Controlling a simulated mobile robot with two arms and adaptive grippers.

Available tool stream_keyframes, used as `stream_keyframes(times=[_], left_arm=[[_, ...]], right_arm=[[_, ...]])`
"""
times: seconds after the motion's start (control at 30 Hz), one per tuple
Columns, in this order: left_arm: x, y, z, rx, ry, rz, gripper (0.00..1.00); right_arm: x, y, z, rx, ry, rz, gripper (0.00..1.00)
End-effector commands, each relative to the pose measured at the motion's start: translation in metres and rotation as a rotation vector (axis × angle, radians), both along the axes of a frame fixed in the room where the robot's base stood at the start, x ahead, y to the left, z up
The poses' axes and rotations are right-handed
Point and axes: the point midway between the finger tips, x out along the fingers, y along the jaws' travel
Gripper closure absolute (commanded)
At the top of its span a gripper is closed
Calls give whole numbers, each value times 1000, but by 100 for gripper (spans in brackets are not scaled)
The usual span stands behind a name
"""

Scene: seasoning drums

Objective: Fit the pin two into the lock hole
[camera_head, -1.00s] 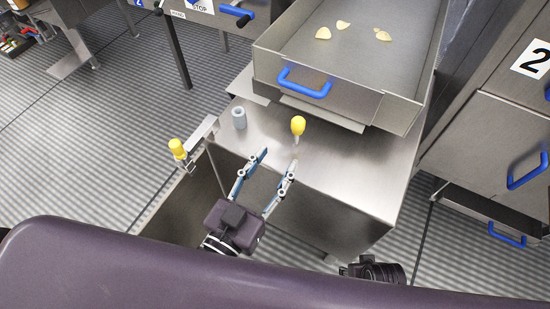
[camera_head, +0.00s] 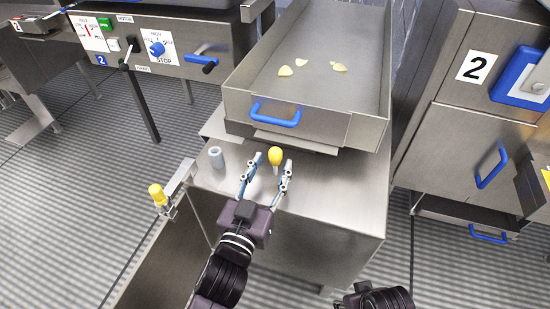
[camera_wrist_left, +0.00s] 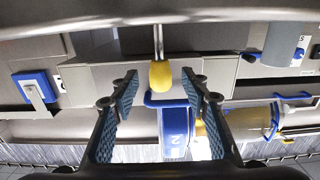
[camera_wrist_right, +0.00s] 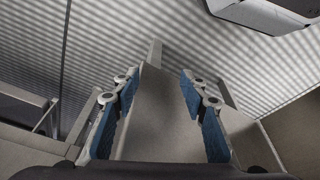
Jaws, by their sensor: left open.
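A pin with a yellow handle and a metal shaft (camera_head: 275,156) stands on the steel top of a cabinet. My left gripper (camera_head: 270,167) is open, with its fingers on either side of this pin. In the left wrist view the yellow handle (camera_wrist_left: 160,75) shows between the fingertips, with a gap on both sides. A second yellow-handled pin (camera_head: 157,194) sits in a bracket at the left end of a steel bar. I cannot tell which opening is the lock hole. My right gripper (camera_wrist_right: 160,85) is open and empty.
A steel tray (camera_head: 238,106) with a blue handle (camera_head: 275,114) and several pale chips overhangs the back of the cabinet top (camera_head: 340,195). A cabinet marked 2 (camera_head: 450,115) stands at the right. The cabinet top's right side is clear.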

Motion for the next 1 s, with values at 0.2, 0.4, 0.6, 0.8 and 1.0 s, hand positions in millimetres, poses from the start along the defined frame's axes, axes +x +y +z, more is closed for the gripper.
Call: stream_keyframes(times=[0.2, 0.4, 0.6, 0.8, 1.0], left_arm=[[27, -9, 0, 0, -2, -1, 58], [34, -11, 0, 0, -1, -1, 58], [34, -11, 0, 0, -1, -1, 61], [34, -11, 0, 0, -1, -1, 83], [33, -11, 0, 0, -1, -1, 100]], right_arm=[[3, 0, 12, 2, -12, -2, 60], [4, 0, 19, 2, -20, -3, 60], [1, 0, 17, 1, -12, -3, 60], [0, -1, 15, 0, -9, -3, 60], [0, -1, 15, 0, -10, -1, 60]])
